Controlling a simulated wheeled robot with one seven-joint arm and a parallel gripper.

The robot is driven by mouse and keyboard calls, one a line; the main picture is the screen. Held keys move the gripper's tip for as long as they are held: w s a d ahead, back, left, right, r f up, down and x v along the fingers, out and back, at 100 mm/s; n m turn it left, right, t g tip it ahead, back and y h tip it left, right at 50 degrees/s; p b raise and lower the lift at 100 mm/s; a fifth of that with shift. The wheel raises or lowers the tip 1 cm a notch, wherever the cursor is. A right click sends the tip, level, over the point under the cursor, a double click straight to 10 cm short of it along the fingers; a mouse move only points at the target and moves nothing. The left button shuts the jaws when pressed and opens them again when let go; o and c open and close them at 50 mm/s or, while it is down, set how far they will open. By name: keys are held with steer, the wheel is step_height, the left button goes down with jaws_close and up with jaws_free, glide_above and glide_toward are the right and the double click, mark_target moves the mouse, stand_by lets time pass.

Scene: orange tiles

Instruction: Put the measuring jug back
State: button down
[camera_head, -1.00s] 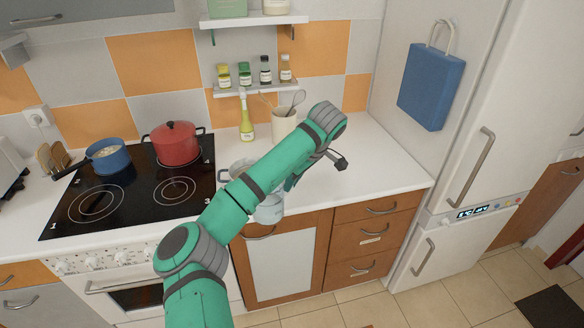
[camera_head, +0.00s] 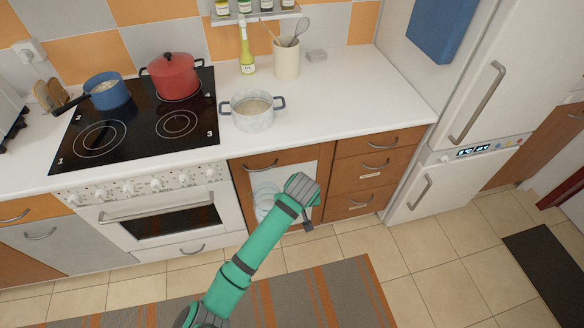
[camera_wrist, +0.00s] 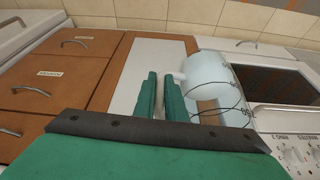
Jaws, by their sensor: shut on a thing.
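The measuring jug (camera_head: 266,200) is clear, pale blue-white, and partly hidden by my arm in the head view. It is in front of the lower cabinet with the white door panel (camera_head: 300,172), below the counter's front edge. In the wrist view the jug (camera_wrist: 208,78) lies to the right of my gripper (camera_wrist: 163,92), with dark scale markings on its side. My green fingers are shut on the jug at its handle side; the exact grip is partly hidden. The cabinet door (camera_wrist: 150,58) is closed behind them.
The counter (camera_head: 340,95) holds a light two-handled pot (camera_head: 252,112), a utensil crock (camera_head: 286,60) and an oil bottle (camera_head: 247,52). A blue saucepan (camera_head: 107,92) and red pot (camera_head: 175,76) are on the hob. Drawers (camera_head: 372,165) and the fridge are right; a striped rug (camera_head: 330,295) lies on the floor.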

steer(key=s+d+f+m+h, duration=0.1)
steer(key=s+d+f+m, duration=0.1)
steer(key=f, duration=0.4)
steer(key=shift+s+m+t, duration=0.3)
steer(key=shift+s+t, duration=0.1)
steer(key=shift+s, duration=0.1)
steer(key=shift+s+a+f, duration=0.15)
steer(key=shift+f, duration=0.1)
